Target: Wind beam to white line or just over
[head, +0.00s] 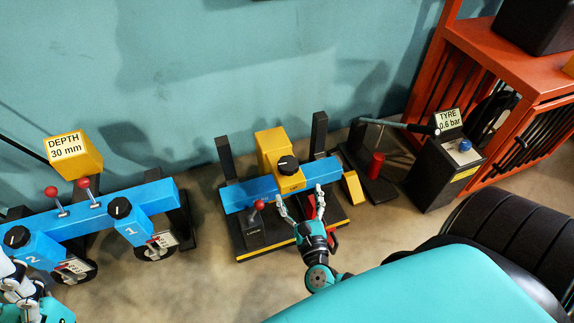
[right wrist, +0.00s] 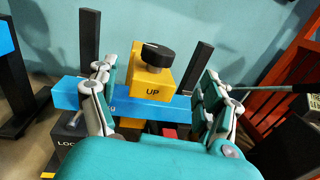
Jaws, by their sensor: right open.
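The blue beam (head: 248,193) lies across a black stand in the middle of the head view, between two black posts. On it sits a yellow box (head: 272,150) with a black knob (head: 288,166). The right wrist view shows the knob (right wrist: 146,56) on top and "UP" on the yellow face (right wrist: 153,92). My right gripper (head: 302,197) is open, its fingers spread in front of the beam near the knob and apart from it. I cannot make out a white line. My left gripper (head: 18,283) is partly cut off at the lower left; its fingers are unclear.
A red-knobbed lever (head: 259,205) stands left of my right gripper. A blue two-unit beam (head: 85,215) with a "DEPTH 30 mm" sign (head: 66,147) is at left. A tyre pedestal (head: 446,160), orange rack (head: 520,70) and black tyre (head: 515,235) are at right.

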